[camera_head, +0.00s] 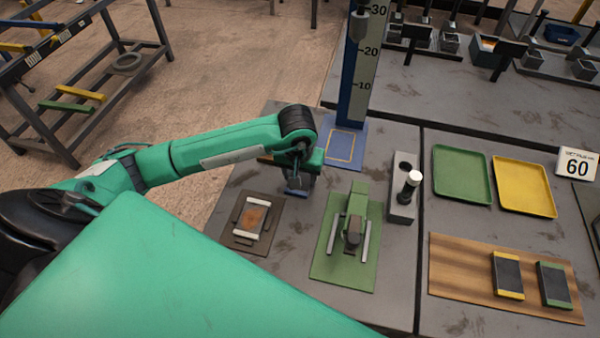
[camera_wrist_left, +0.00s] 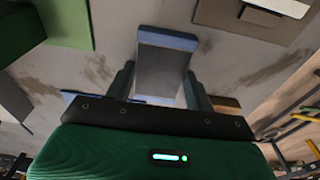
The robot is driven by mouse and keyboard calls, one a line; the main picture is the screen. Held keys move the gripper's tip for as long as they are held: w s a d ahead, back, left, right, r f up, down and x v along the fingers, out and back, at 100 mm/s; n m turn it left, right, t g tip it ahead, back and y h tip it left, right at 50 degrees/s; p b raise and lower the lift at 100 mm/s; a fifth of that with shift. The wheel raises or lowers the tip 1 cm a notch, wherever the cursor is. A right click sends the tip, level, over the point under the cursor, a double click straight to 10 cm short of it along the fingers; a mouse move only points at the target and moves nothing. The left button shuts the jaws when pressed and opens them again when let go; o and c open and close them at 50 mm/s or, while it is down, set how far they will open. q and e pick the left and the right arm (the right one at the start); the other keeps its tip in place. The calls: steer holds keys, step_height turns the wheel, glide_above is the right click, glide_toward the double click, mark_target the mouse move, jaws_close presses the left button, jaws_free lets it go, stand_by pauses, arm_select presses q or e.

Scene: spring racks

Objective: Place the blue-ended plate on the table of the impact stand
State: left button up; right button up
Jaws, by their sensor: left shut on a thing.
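The blue-ended plate (camera_wrist_left: 163,68) is dark grey with a blue strip at the end away from my gripper. My left gripper (camera_wrist_left: 160,88) is shut on it, with one finger along each side. In the head view the left gripper (camera_head: 299,180) is above the grey table, left of the impact stand's base, and partly hides the plate (camera_head: 296,192). The impact stand has a tall blue column (camera_head: 350,75) with a numbered scale and a blue base with a yellow-outlined square table (camera_head: 343,147). That square is empty. My right gripper is not in view.
A dark fixture with a rusty plate (camera_head: 253,218) and a green fixture with upright rails (camera_head: 346,240) stand nearby. A grey holder (camera_head: 403,195) carries a white-topped cylinder. Green (camera_head: 461,174) and yellow (camera_head: 524,187) trays and a wooden board (camera_head: 455,275) with two plates lie right.

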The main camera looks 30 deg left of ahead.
arm_select(q)
steer(key=shift+f, duration=0.1)
steer(key=o, duration=1.5)
